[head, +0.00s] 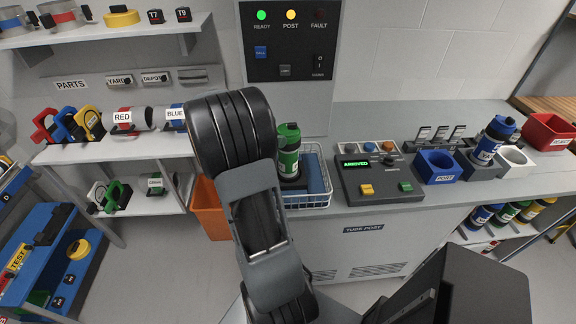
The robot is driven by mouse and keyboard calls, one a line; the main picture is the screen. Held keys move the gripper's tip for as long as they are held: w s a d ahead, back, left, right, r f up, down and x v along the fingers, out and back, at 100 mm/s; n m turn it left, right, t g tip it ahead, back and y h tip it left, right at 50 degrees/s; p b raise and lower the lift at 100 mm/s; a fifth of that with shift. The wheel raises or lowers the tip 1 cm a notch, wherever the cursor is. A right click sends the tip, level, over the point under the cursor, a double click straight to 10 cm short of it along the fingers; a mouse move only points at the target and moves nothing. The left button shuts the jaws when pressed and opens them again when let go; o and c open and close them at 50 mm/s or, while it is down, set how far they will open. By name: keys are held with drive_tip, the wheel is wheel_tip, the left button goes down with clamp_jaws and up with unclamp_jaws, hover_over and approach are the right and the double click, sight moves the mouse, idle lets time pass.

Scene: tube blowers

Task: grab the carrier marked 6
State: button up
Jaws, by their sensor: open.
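No mark that I can read as 6 shows on any carrier. A green carrier (288,155) with a dark base stands upright at the wire basket, just right of my arm. A blue carrier (493,140) with a white label stands tilted in a holder on the right of the counter. More carriers lie on the shelf under the counter at right: a blue one (482,217), a green one (506,212) and a yellow one (535,211); their marks are too small to read. My arm crosses the middle of the view and hides part of the counter. My gripper is not in view.
A control box (379,178) reads ARRIVED. Beside it are a blue bin (437,167), a white cup-like holder (514,160) and a red bin (548,132). The wire basket (318,190) sits at the counter's left end, an orange bin (208,208) below. Shelves stand left.

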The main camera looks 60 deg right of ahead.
sight(285, 131)
drive_tip(key=shift+p+x, duration=0.5)
drive_tip(key=shift+x, duration=2.05)
drive_tip(key=shift+w, duration=0.1)
drive_tip(key=shift+c, duration=0.5)
drive_tip(key=c, duration=1.1)
drive_tip(key=shift+r, duration=0.1)
